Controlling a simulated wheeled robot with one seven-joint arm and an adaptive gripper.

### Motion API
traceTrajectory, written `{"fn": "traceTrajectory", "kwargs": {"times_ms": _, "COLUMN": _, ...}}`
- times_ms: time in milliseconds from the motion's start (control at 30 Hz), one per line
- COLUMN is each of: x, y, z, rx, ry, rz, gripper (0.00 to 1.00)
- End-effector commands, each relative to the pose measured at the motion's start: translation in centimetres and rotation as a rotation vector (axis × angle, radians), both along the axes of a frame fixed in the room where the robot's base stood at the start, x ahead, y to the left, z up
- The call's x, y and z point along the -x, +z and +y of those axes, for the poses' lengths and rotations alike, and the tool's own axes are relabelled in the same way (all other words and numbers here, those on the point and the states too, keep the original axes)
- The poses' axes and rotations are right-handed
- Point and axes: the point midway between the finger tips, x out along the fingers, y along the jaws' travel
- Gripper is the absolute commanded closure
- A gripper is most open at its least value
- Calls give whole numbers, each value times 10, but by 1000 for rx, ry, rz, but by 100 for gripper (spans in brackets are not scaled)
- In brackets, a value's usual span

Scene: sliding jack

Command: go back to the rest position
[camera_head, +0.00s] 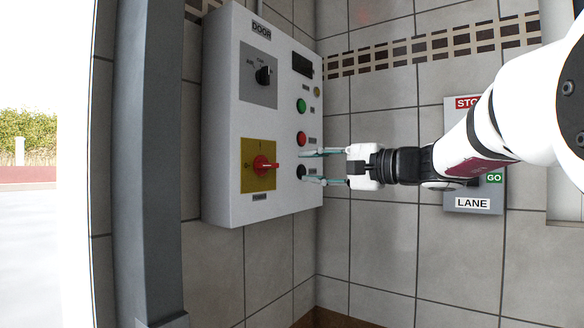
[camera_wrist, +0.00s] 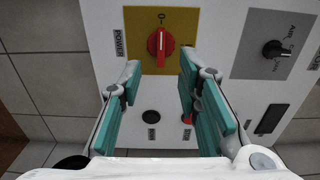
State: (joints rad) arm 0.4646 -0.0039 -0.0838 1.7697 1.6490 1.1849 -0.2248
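My gripper (camera_head: 319,167) is open and empty, close in front of the right part of a white control box on the tiled wall. Its two teal-padded fingers stand well apart in the wrist view (camera_wrist: 159,70), with nothing between them but the box face beyond. The red power knob (camera_head: 264,166) on its yellow plate lies to the left of the fingertips in the head view. In the wrist view the same red knob (camera_wrist: 160,45) shows just beyond the fingertips. I cannot tell whether a fingertip touches the box.
The white control box (camera_head: 225,185) also bears a black selector (camera_head: 263,75), a green button (camera_head: 301,105) and a red button (camera_head: 301,138). A LANE box (camera_head: 473,203) is partly behind my arm. A grey post (camera_head: 150,150) stands left; an open outdoor area lies beyond it.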

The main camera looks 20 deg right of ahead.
Motion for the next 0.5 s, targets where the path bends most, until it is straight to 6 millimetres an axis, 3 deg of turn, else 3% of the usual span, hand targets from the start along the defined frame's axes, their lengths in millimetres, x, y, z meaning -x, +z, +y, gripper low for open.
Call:
{"fn": "traceTrajectory", "kwargs": {"times_ms": 367, "x": 0, "y": 0, "z": 1, "rx": 1, "ry": 1, "rz": 0, "gripper": 69}}
{"fn": "traceTrajectory", "kwargs": {"times_ms": 500, "x": 12, "y": -10, "z": 20, "rx": 39, "ry": 39, "rz": 32, "gripper": 69}}
